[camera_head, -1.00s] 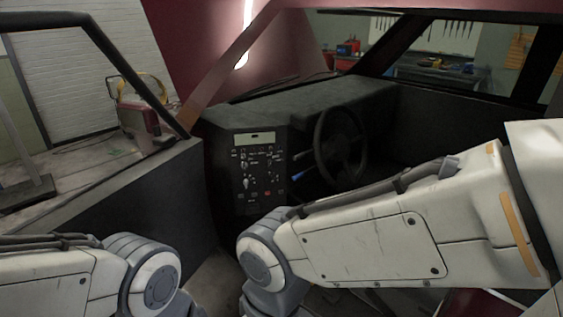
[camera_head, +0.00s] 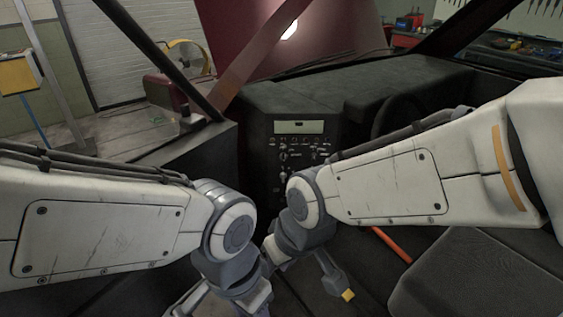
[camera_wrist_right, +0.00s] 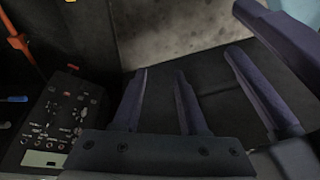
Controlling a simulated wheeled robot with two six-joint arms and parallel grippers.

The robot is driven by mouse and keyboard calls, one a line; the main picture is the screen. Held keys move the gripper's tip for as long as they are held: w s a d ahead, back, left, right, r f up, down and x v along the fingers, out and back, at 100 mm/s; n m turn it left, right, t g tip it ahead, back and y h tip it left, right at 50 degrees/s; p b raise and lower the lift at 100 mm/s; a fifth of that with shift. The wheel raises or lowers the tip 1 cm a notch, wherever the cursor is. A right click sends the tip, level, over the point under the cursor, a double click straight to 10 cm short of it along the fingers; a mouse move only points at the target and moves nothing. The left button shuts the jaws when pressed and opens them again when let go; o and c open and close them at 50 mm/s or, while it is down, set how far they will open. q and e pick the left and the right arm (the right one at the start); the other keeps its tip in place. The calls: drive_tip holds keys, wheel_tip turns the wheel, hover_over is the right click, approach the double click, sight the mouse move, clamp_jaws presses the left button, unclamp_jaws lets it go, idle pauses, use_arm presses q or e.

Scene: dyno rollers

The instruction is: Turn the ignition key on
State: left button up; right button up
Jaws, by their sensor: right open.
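The dark dashboard panel (camera_head: 299,142) with a pale display and several small switches is ahead in the head view, partly covered by my right wrist. It also shows at the lower left of the right wrist view (camera_wrist_right: 88,92), with its knobs upside down. I cannot single out the ignition key among the knobs. My right gripper (camera_wrist_right: 162,72) is open and empty, its two dark fingers to the right of the panel and apart from it. In the head view its fingers are hidden or cannot be told. My left gripper (camera_head: 245,292) is low in the head view; its fingertips are not clear.
An orange lever (camera_head: 391,244) and a grey lever with a yellow tip (camera_head: 347,295) are low between the seats. The steering wheel (camera_head: 388,115) is partly behind my right arm. A dark seat (camera_head: 478,275) is at the lower right.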

drive_tip(key=w+a+f+m+t+y+b, duration=0.1)
drive_tip(key=w+a+f+t+b, duration=0.15)
drive_tip(key=w, duration=0.45)
drive_tip(key=w+a+f+m+t+y+b, duration=0.1)
drive_tip(key=w+a+f+t, duration=0.15)
drive_tip(key=w, duration=0.45)
drive_tip(key=m+t+h+b, duration=0.4)
drive_tip(key=t+b, duration=0.4)
drive_tip(key=t, duration=0.3)
approach(283, 161)
use_arm(q)
wheel_tip(283, 161, down, 12)
drive_tip(key=shift+p, duration=0.4)
use_arm(e)
drive_tip(key=w, duration=1)
drive_tip(key=shift+a+r, duration=0.1)
drive_tip(key=shift+r, duration=0.05)
use_arm(q)
drive_tip(key=shift+f, duration=0.1)
use_arm(e)
drive_tip(key=shift+s, duration=0.1)
clamp_jaws()
